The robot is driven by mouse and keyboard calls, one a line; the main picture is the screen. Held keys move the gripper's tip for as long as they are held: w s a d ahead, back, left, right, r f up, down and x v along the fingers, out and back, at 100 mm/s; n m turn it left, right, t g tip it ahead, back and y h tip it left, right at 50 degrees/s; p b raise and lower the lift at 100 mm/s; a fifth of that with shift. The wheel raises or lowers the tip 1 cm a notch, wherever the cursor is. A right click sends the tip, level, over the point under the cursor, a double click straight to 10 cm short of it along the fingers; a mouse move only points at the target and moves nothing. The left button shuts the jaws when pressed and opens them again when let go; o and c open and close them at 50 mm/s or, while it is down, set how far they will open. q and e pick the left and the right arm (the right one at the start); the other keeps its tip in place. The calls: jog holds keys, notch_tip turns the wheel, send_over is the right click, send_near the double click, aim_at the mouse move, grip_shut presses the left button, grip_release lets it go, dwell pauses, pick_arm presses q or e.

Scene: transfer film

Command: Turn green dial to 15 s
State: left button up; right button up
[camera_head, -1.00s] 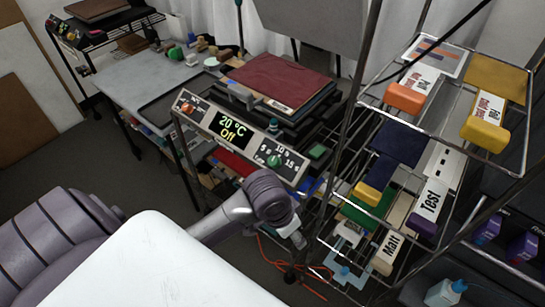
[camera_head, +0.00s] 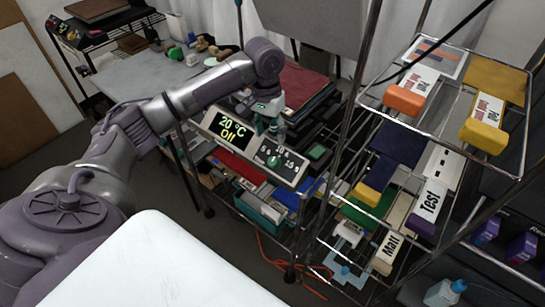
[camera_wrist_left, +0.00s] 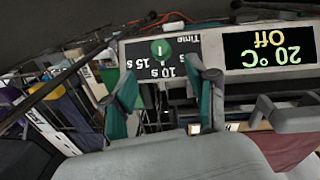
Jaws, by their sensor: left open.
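The green dial (camera_head: 273,161) sits on the black time panel at the right end of the control box, by the 5 s, 10 s and 15 s labels. In the left wrist view, upside down, the green dial (camera_wrist_left: 160,49) has a white mark running roughly up and down the picture, roughly in line with the 10 s label; I cannot tell which end points. My left gripper (camera_head: 268,122) is above and behind the panel, apart from the dial. In the wrist view its teal fingers (camera_wrist_left: 164,95) are spread and empty. My right gripper is not in view.
The display (camera_head: 233,128) reads 20 °C and Off. Behind the box lies a press with a dark red pad (camera_head: 306,85). A wire rack (camera_head: 440,130) with labelled blocks stands at the right. Orange cable (camera_head: 290,275) lies on the floor.

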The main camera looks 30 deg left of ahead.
aim_at(273, 160)
pick_arm(q)
jog(key=f, duration=0.3)
jog(key=f+p, duration=0.1)
jog(key=f, duration=0.6)
jog(key=shift+d+f, duration=0.25)
jog(key=shift+d, duration=0.1)
grip_shut()
jog(key=shift+r+p, duration=0.1)
jog(key=shift+p, duration=0.3)
